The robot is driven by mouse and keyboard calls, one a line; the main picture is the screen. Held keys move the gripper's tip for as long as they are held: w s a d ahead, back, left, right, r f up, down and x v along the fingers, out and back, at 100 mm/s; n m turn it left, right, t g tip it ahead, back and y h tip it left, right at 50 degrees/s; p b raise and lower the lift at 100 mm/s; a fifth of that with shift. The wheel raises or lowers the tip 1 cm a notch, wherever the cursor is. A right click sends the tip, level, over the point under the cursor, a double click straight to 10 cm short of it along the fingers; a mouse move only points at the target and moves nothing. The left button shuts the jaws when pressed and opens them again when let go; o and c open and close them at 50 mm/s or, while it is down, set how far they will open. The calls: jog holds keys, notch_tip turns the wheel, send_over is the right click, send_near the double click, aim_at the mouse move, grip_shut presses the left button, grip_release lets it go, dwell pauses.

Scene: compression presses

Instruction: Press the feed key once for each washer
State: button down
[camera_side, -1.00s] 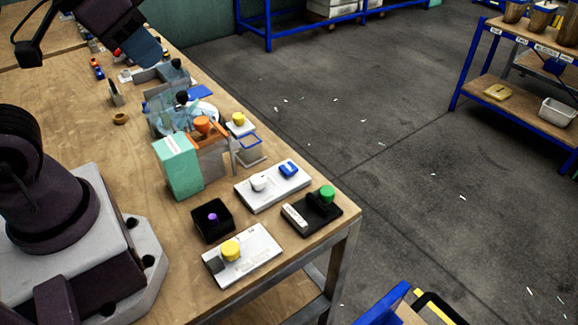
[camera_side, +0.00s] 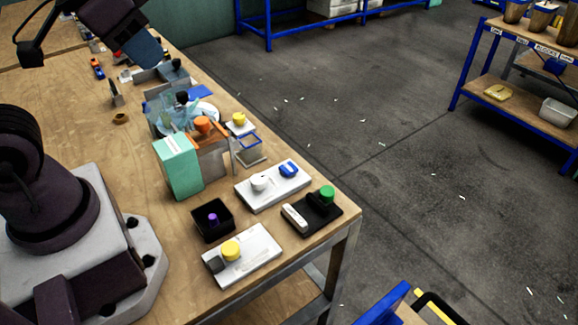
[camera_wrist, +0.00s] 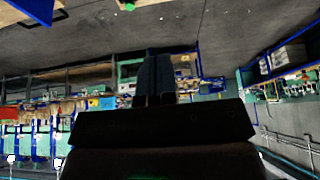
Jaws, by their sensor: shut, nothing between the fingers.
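My gripper (camera_side: 147,54) is shut and empty, held high over the far part of the bench in the side view. Its closed fingers also show in the wrist view (camera_wrist: 155,66). I cannot tell which control is the feed key. Controls in the side view are a yellow button (camera_side: 231,250) on a near white plate, a white knob (camera_side: 260,182) and blue rocker (camera_side: 289,170) on another plate, a green button (camera_side: 327,194) on a black base, and a yellow button (camera_side: 239,118) farther back. No washers are clearly distinguishable. My gripper is apart from all controls.
A teal box (camera_side: 178,166) stands beside a clear-walled device with an orange knob (camera_side: 202,124). A black tray (camera_side: 212,220) holds a small purple piece. A brown ring (camera_side: 121,118) lies on the wooden bench (camera_side: 70,105).

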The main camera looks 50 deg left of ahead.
notch_tip(320, 180, down, 4)
jog(key=w+a+g, duration=0.2)
jog(key=n+t+h, duration=0.3)
jog(key=n+t, duration=0.2)
send_over(287, 166)
notch_tip(287, 166, down, 16)
jog(key=f, duration=0.1)
jog(key=shift+r, duration=0.25)
jog(key=shift+f, duration=4.45)
jog(key=shift+f, duration=0.15)
